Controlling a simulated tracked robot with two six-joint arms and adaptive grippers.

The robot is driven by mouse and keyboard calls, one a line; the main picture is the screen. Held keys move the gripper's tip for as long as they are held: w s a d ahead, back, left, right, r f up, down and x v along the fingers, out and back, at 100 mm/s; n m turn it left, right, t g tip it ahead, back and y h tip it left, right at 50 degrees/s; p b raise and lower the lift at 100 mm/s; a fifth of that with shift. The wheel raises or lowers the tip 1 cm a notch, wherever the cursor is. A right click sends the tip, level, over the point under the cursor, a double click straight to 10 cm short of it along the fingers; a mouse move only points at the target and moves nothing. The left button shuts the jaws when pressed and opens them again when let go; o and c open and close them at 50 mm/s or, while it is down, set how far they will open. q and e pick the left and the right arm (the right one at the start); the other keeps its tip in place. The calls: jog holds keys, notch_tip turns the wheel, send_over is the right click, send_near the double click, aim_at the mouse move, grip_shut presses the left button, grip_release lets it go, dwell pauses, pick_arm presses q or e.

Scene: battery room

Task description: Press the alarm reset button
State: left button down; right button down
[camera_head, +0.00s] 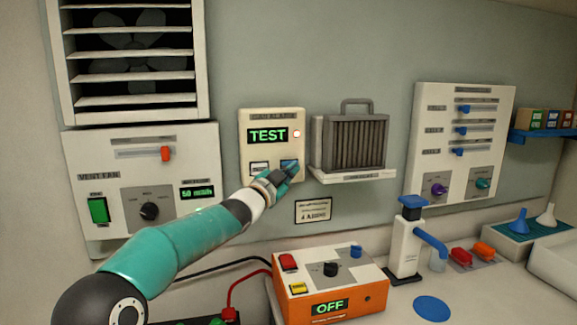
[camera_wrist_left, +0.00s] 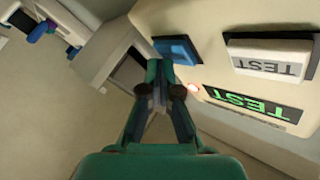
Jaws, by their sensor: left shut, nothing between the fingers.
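The cream alarm panel (camera_head: 272,116) hangs on the wall, with a green display (camera_head: 267,135) reading TEST and a lit red lamp (camera_head: 296,133). Below the display are a white button (camera_head: 259,168) at left and a blue button (camera_head: 289,162) at right. In the left wrist view the white button (camera_wrist_left: 268,58) is labelled TEST, and the blue button (camera_wrist_left: 177,50) lies just beyond my fingertips. My left gripper (camera_head: 291,170) is shut and empty, in front of the blue button and partly covering it. I cannot tell whether the fingertips touch it.
A grey ribbed unit (camera_head: 355,143) sits on a small shelf (camera_head: 352,176) right beside the panel. A vent fan panel (camera_head: 140,150) is at left and a slider panel (camera_head: 465,135) at right. An orange box (camera_head: 330,285) reading OFF stands on the bench below.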

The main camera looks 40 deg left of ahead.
pick_arm(q)
jog(key=shift+w+a+p, duration=0.25)
jog(key=shift+a+p, duration=0.1)
jog(key=shift+p, duration=0.15)
dwell(0.8)
jog(key=shift+s+d+f+b, duration=0.15)
jog(key=shift+s+d+b, duration=0.15)
jog(key=shift+b, duration=0.35)
jog(key=shift+s+d+b, duration=0.25)
jog(key=shift+d+b, duration=0.1)
jog(key=s+d+b, duration=0.3)
jog(key=b, duration=0.2)
jog(key=shift+s+d, duration=0.1)
jog(key=shift+d, duration=0.3)
dwell(0.7)
